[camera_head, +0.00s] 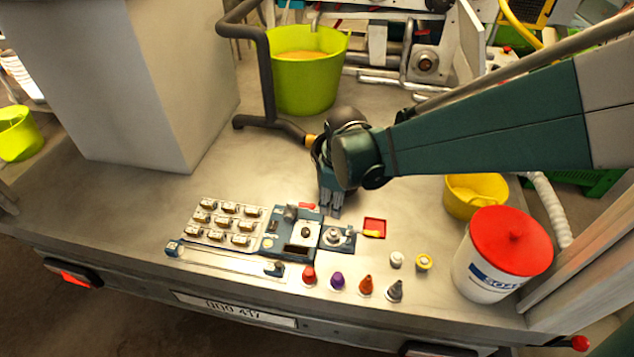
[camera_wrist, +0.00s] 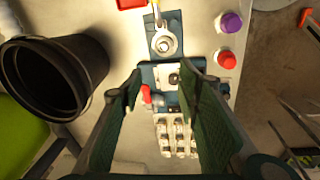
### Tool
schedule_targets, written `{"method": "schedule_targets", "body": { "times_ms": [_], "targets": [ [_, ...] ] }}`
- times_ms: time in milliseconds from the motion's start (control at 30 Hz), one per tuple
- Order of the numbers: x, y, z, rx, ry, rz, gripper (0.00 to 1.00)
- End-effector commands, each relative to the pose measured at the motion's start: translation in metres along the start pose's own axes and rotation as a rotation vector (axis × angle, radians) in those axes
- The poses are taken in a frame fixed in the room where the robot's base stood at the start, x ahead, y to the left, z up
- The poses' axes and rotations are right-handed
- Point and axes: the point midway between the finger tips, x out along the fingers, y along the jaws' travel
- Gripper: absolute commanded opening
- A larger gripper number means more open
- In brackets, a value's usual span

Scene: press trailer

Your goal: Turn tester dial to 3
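The tester (camera_head: 292,250) is a blue block on the grey bench, with a white plate carrying a small dark dial (camera_head: 305,232). In the wrist view, the dial (camera_wrist: 173,79) shows on its white plate, between my fingertips in the picture. Dial markings are too small to read. My gripper (camera_head: 330,206) points down just behind the tester, its fingers above the bench. In the wrist view my gripper (camera_wrist: 162,72) is open, its two green fingers apart with nothing held. I cannot tell any contact with the dial.
A round metal fitting (camera_head: 334,237) adjoins the tester, with a red tray (camera_head: 375,226) to its right. Several metal parts (camera_head: 228,222) sit at left. Coloured caps, including a red one (camera_head: 308,275), stand in front. A lidded white bucket (camera_head: 492,270) is at right.

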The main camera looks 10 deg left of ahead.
Motion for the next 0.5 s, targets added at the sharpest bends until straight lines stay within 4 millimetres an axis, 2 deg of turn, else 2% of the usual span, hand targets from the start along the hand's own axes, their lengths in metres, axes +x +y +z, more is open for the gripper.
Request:
{"method": "schedule_targets", "body": {
  "times_ms": [300,500],
  "targets": [
    [0.047,-0.014,-0.047,-0.197,-0.028,-0.056,0.33],
    [0.072,-0.024,-0.069,-0.297,-0.042,-0.085,0.33]
  ]
}}
